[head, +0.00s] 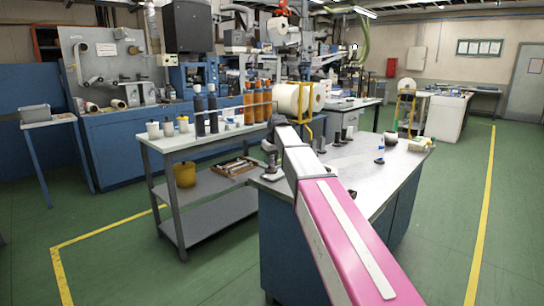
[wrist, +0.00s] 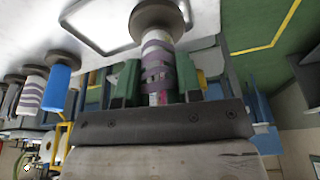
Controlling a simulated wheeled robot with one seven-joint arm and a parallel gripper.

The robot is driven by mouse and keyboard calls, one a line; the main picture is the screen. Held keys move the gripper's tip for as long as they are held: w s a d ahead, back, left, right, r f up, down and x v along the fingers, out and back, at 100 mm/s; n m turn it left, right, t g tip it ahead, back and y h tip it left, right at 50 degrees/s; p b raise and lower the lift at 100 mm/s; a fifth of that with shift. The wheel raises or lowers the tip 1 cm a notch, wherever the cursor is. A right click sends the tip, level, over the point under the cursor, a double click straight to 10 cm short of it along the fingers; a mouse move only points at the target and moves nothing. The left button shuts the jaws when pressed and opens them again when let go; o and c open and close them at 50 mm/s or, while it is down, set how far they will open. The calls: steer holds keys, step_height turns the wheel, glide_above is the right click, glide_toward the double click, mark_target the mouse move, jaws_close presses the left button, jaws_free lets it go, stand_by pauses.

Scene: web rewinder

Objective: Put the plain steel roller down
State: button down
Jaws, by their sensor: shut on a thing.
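In the wrist view my gripper (wrist: 157,72) has its two green fingers closed on either side of an upended roller (wrist: 158,48). The held roller looks banded in white and purple-grey, not plain steel. A wide grey-brown disc sits at its far end, near a pale surface (wrist: 95,12) with a shiny rim. I cannot tell whether the disc touches that surface. In the head view my pink and white arm reaches over the metal-topped bench (head: 350,165), and the gripper and held roller are hidden behind it.
In the wrist view a blue roller (wrist: 61,88) and a banded roller (wrist: 31,95) stand at left, apart from my fingers. A grey cart (head: 165,142) stands left.

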steer(key=shift+f, duration=1.1)
steer(key=shift+f, duration=0.1)
steer(key=c, duration=0.8)
jaws_free()
steer(key=v, duration=1.2)
steer(key=shift+s+d, duration=0.1)
